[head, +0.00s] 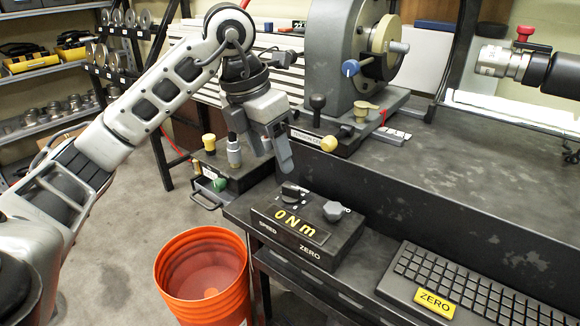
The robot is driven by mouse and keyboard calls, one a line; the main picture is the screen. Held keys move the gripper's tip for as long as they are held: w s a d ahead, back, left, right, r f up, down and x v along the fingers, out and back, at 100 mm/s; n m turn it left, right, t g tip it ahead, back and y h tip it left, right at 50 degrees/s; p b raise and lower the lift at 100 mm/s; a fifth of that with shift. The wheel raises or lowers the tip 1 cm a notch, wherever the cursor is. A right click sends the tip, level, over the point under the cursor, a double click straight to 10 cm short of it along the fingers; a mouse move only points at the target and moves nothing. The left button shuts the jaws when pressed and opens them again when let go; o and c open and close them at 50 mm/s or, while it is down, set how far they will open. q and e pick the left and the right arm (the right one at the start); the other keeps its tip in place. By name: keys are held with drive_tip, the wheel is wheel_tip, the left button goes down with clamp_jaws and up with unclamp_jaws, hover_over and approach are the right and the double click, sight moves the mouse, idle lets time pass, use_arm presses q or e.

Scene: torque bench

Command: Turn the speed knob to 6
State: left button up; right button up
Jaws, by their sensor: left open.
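The control box (279,242) sits at the front left of the bench, with "0 N m" in yellow on its face. The word SPEED is at its left and ZERO at its right. A black knob (292,191) stands on its top at the left, on the SPEED side; I take it for the speed knob. Its scale and setting are too small to read. A grey knob (334,211) stands to its right, on the ZERO side. My left gripper (260,157) is open and empty, pointing down, above and slightly left of the black knob, apart from it. My right gripper is out of view.
A black keyboard (470,287) with a yellow ZERO tag lies right of the box. A grey machine (335,60) with a wheel and levers stands behind. An orange bucket (203,275) is on the floor below. A silver and black cylinder (505,62) reaches in at upper right.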

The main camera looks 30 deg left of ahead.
sight(290, 187)
use_arm(q)
drive_tip(key=w+f+n, duration=0.1)
drive_tip(key=w+f, duration=0.1)
drive_tip(key=f, duration=0.1)
drive_tip(key=w+f+n+t+y+b, duration=0.1)
drive_tip(key=w+f, duration=0.1)
drive_tip(key=f, duration=0.2)
drive_tip(key=w+f+n+t+y, duration=0.1)
drive_tip(key=w+f, duration=0.1)
drive_tip(key=f, duration=0.2)
drive_tip(key=shift+w+f+n+b, duration=0.1)
drive_tip(key=shift+f+n+b, duration=0.05)
drive_tip(key=shift+n+b, duration=0.2)
drive_tip(key=shift+a, duration=0.1)
drive_tip(key=c, duration=1)
